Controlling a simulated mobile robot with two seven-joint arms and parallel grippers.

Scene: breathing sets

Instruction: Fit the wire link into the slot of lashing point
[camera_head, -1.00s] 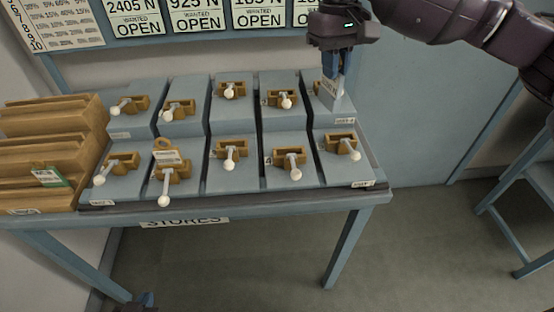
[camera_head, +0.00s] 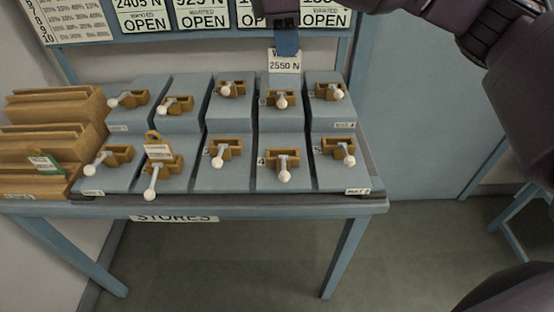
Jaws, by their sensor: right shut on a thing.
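My right gripper (camera_head: 286,45) is at the top middle, its blue fingers shut on a white tag (camera_head: 284,64) reading 2550 N. The tag hangs above and behind the back row of stepped blocks; any wire part of this link is hidden or too small to tell. Brown lashing points with white-knobbed levers sit on the blocks in two rows, including the back fourth (camera_head: 288,98) and back right (camera_head: 331,91). The front second lashing point (camera_head: 167,165) has a tan ring with a white label (camera_head: 158,151) standing at it. My left gripper is not in view.
A wooden rack (camera_head: 50,115) with a green-edged card (camera_head: 43,163) stands at the left end of the blue table (camera_head: 290,207). A board with OPEN signs (camera_head: 205,22) is on the wall behind. A blue stool (camera_head: 520,215) is at the right.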

